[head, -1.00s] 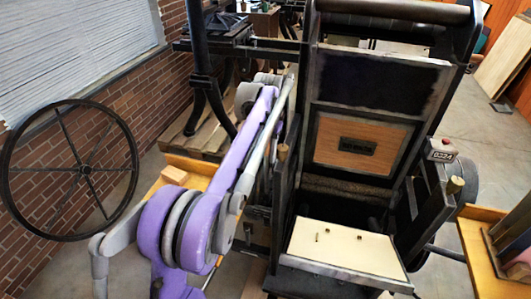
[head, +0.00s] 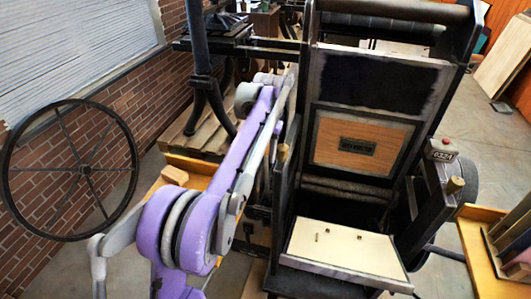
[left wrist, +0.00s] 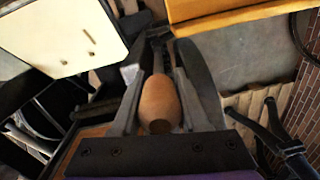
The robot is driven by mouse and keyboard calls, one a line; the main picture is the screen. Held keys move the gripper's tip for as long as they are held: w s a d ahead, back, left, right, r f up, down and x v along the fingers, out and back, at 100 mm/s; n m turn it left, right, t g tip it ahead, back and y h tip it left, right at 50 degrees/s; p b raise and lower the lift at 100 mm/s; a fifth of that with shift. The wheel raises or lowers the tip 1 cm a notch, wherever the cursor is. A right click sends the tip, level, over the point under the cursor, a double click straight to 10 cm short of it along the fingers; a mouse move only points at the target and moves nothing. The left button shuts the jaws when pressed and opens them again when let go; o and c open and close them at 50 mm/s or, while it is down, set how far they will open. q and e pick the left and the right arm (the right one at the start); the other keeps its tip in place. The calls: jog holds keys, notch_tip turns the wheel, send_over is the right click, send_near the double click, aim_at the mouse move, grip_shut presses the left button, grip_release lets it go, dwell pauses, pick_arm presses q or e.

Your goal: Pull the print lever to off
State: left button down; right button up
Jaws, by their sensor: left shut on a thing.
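The hand press (head: 372,140) stands in the middle of the head view, with a black frame and a wood panel with a dark label. Its pale flat bed plate (head: 345,243) is in front; the plate also shows at upper left in the left wrist view (left wrist: 62,30). The print lever's rounded wooden handle (left wrist: 159,104) sits between the fingers of my left gripper (left wrist: 158,88), which is shut on it. In the head view, my own purple arm hides the gripper and handle. My right gripper is not in view.
A large black spoked wheel (head: 85,170) stands by the brick wall at left. A yellow-edged bench (head: 200,167) lies behind my arm. A box marked 0324 with a red button (head: 441,150) is at the press's right. Another yellow-edged table (head: 480,255) is at lower right.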

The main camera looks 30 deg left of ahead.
pick_arm(q)
jog(key=shift+s, duration=0.15)
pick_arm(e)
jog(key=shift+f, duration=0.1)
pick_arm(q)
jog(key=shift+s+d+f+t+b, duration=0.2)
jog(key=shift+s+t+b, duration=0.1)
jog(key=shift+s, duration=0.25)
jog(key=s+d+f+t+y+b, duration=0.2)
jog(key=s+f+t, duration=0.5)
jog(key=s, duration=0.6)
jog(key=shift+d+t+b, duration=0.3)
jog(key=shift+d+b, duration=0.25)
jog(key=shift+b, duration=0.75)
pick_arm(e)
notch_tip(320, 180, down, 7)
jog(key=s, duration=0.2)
pick_arm(q)
jog(key=shift+s, duration=0.15)
jog(key=c, duration=0.7)
grip_release()
jog(key=shift+o, duration=1.4)
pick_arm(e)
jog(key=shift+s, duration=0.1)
